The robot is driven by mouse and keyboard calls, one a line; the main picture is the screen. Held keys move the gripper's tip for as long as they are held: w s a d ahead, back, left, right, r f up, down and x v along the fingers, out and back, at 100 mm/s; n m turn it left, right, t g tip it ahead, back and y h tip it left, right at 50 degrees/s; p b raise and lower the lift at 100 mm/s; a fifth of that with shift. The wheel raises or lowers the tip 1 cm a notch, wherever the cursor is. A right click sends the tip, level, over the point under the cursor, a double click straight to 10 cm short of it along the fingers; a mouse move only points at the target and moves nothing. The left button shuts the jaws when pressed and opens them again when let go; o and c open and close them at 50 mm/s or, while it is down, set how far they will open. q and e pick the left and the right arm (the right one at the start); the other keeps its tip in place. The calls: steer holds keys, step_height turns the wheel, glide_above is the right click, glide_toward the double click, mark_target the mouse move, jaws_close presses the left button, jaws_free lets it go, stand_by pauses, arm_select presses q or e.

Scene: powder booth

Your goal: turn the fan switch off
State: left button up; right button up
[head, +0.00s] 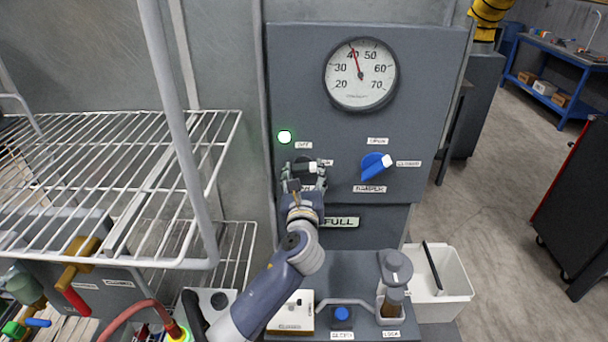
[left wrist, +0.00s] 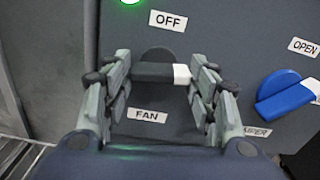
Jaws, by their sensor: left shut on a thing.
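The fan switch is a dark knob (head: 304,159) with a white-tipped handle on the grey panel (head: 300,60). In the left wrist view the handle (left wrist: 163,73) lies about level, its white tip (left wrist: 181,75) toward the right. The OFF label (left wrist: 171,21) is above it and the FAN label (left wrist: 147,115) below. My left gripper (head: 305,172) is at the switch, shut on the handle, with one finger at each end. It hides part of the labels around the knob in the head view. A green lamp (head: 284,137) glows up and left of the switch. My right gripper is out of view.
A blue damper lever (head: 373,168) is close to the right of the switch. A round gauge (head: 360,74) is above. A white wire rack (head: 110,165) stands at the left. Below are a shelf of controls and a white bin (head: 450,280).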

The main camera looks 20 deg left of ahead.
arm_select(q)
steer(key=n, duration=0.4)
steer(key=shift+b, duration=0.3)
steer(key=n+b, duration=0.1)
steer(key=n, duration=0.4)
steer(key=shift+a, duration=0.1)
steer(key=n+b, duration=0.2)
steer(key=n, duration=0.3)
steer(key=shift+a+n, duration=0.1)
steer(key=shift+n, duration=0.3)
steer(key=shift+r+n+b, duration=0.1)
steer(key=shift+n+b, duration=0.25)
steer(key=shift+n, duration=0.35)
steer(key=o, duration=1.1)
steer(key=shift+c, duration=0.2)
